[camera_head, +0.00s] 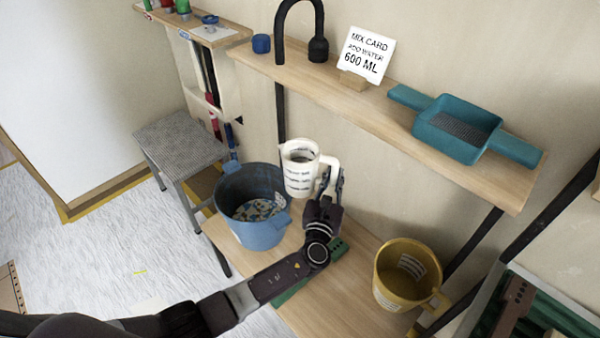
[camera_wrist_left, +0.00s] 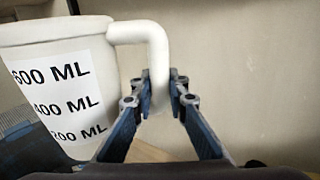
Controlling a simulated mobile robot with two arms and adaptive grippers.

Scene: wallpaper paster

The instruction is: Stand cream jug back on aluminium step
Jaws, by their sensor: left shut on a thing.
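The cream jug (camera_head: 298,172) is upright beside the blue bucket's rim, with black level marks on its side. My left gripper (camera_head: 329,183) is shut on its handle. In the left wrist view the jug (camera_wrist_left: 62,75) fills the left side, with its 600, 400 and 200 ML label showing, and my left gripper's fingers (camera_wrist_left: 160,90) close on the white handle. The aluminium step (camera_head: 180,144), a grey ridged top on metal legs, stands at the left, apart from the jug. My right gripper is not in view.
A blue bucket (camera_head: 229,205) stands between jug and step on the wooden bench (camera_head: 215,232). A yellow jug (camera_head: 389,297) stands at the bench's right. The upper shelf (camera_head: 400,120) holds a mix card (camera_head: 368,55) and a teal tray (camera_head: 442,143). The step's top looks bare.

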